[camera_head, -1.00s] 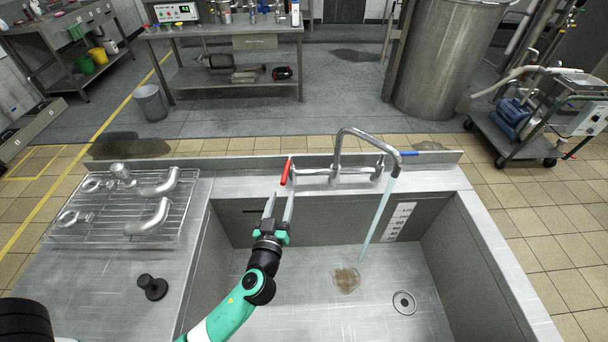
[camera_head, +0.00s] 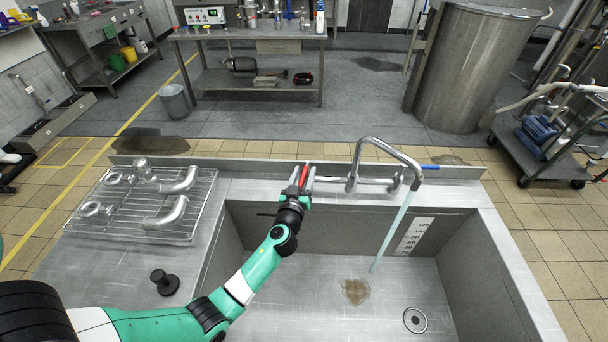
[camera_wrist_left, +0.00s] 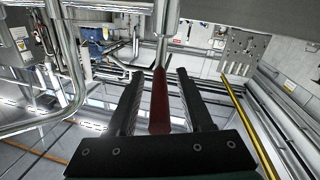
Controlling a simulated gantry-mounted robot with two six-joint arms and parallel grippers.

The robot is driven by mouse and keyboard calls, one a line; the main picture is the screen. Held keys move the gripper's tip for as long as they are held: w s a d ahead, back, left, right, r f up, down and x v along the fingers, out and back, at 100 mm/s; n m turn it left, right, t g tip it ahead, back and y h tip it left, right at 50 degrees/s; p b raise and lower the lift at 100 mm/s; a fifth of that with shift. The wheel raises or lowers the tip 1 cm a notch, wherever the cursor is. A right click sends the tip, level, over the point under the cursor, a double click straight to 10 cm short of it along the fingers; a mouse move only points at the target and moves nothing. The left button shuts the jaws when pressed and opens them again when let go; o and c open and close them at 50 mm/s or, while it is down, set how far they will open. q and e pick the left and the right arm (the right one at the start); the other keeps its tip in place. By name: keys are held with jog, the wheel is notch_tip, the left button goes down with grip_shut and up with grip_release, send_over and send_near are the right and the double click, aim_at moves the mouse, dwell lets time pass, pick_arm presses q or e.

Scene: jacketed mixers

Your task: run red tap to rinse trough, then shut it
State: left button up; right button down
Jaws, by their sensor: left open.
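The red tap lever (camera_head: 303,176) is at the left end of the faucet on the back rim of the steel trough (camera_head: 330,275). My left gripper (camera_head: 302,178) is open, with its fingers on either side of the lever. In the left wrist view the red lever (camera_wrist_left: 159,100) lies between the two fingers, with a gap on each side. Water (camera_head: 392,232) runs from the curved spout (camera_head: 385,145) into the trough. A brown patch of dirt (camera_head: 355,291) lies on the trough floor, left of the drain (camera_head: 415,320). My right gripper is not in view.
A blue lever (camera_head: 430,167) is at the faucet's right end. A wire rack (camera_head: 120,225) with steel pipe fittings stands on the left drainboard, and a black plug (camera_head: 164,282) sits in front of it. A printed level scale (camera_head: 413,235) is on the trough's back wall.

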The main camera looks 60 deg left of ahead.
pick_arm(q)
grip_shut()
dwell(1.4)
